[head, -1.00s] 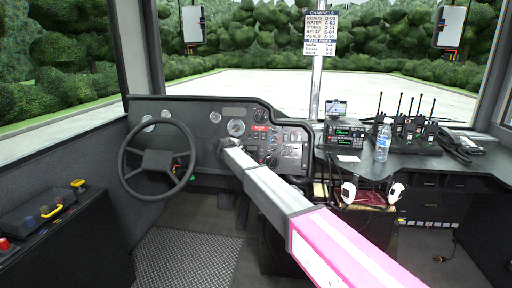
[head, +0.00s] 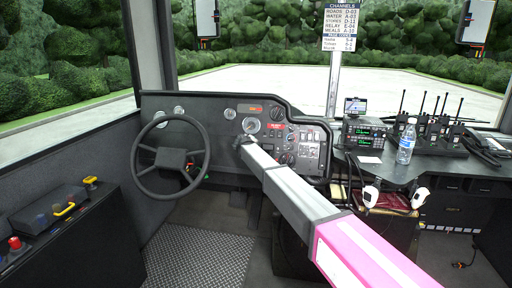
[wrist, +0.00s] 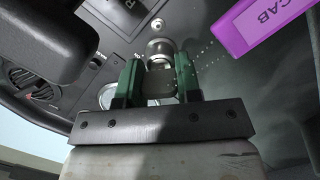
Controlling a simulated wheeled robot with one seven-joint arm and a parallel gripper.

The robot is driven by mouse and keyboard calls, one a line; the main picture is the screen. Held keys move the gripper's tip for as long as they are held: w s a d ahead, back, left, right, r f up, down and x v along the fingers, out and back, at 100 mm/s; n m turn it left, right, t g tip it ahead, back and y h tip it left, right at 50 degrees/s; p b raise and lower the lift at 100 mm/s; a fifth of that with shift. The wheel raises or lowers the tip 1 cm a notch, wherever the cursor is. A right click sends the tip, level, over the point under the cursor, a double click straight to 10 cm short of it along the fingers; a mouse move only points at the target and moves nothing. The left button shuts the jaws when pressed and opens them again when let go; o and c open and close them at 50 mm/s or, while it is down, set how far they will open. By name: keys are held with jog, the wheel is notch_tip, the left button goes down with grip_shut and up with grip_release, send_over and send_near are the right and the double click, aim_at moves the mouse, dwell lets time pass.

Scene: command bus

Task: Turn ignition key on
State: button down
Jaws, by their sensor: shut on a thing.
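The ignition key shows in the wrist view as a dark grey flat head (wrist: 158,82) between my fingers. Its far end meets the round metal ignition lock (wrist: 160,48) in the dash. My gripper (wrist: 160,80), with green finger pads, is shut on the key from both sides. In the head view my gripper (head: 243,141) is at the dashboard (head: 220,150), right of the steering wheel. The key itself is too small to make out there. A purple tag (wrist: 262,22) reading "CAB" is beside the lock in the wrist view.
The steering wheel (head: 172,158) is just left of my arm. A side console (head: 60,220) with levers stands at the lower left. A desk on the right holds a radio (head: 364,134), a water bottle (head: 406,143) and several handheld radios. Open floor lies between.

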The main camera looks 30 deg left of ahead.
jog(key=shift+f, duration=0.1)
jog(key=c, duration=0.8)
grip_release()
jog(key=shift+s, duration=0.1)
jog(key=v, duration=1)
jog(key=shift+s+r, duration=0.25)
jog(key=shift+s, duration=0.05)
jog(key=shift+d, duration=0.1)
